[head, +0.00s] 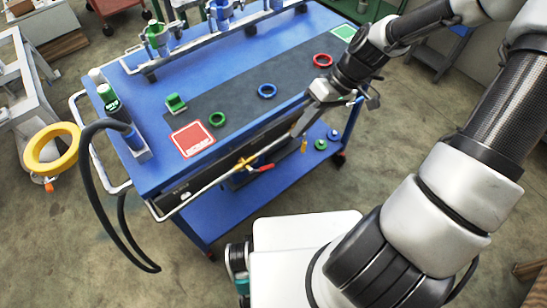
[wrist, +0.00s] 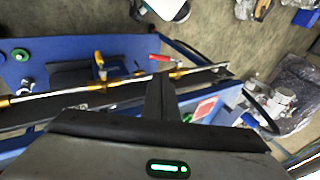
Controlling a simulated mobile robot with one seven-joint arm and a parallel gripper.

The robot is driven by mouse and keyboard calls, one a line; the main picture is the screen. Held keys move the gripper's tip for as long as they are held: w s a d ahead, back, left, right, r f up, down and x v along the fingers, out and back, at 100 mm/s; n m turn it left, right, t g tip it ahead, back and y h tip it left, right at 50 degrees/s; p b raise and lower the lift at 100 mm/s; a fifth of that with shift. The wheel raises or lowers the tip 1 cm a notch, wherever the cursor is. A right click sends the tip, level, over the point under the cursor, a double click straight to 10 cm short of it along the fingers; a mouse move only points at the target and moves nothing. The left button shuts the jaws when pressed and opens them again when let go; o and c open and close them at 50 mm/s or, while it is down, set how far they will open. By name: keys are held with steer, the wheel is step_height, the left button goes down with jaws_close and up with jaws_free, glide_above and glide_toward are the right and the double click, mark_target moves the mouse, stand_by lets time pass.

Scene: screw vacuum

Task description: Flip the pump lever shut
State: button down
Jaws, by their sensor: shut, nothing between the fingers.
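The red lever (head: 266,168) sticks out to the right of the brass-fitted pipe (head: 222,179) along the front of the blue cart, just below the table top. In the wrist view the red lever (wrist: 161,57) lies beyond the fingertips, next to a brass fitting (wrist: 178,73). My gripper (head: 304,122) is at the cart's front edge, to the right of and above the lever, and apart from it. In the wrist view my gripper (wrist: 160,84) has its fingers together and holds nothing. I cannot tell the lever's exact angle to the pipe.
A black hose (head: 88,190) hangs at the left. The lower shelf (head: 225,213) holds small green parts.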

mark_target(270, 167)
steer(key=b+x, duration=0.3)
steer(key=x, duration=1.1)
steer(key=shift+b, duration=0.4)
steer(key=shift+f, duration=0.1)
steer(key=shift+d+f+g+y, duration=0.1)
steer(key=shift+f+g+y, duration=0.3)
steer(key=shift+f+y, duration=0.3)
steer(key=y, duration=0.1)
steer(key=f+g+y+b, duration=0.1)
steer(key=shift+f+m+y, duration=0.25)
steer(key=shift+m+y, duration=0.05)
steer(key=shift+g+y, duration=0.6)
steer(key=shift+y, duration=0.1)
steer(key=f, duration=0.1)
steer(key=s+a+f+b, duration=0.1)
steer(key=a+f+b, duration=0.1)
steer(key=shift+s+a+f, duration=0.2)
steer(key=shift+s+f, duration=0.05)
steer(key=shift+s, duration=0.05)
steer(key=shift+s+a+f, duration=0.1)
steer(key=shift+s+a, duration=0.05)
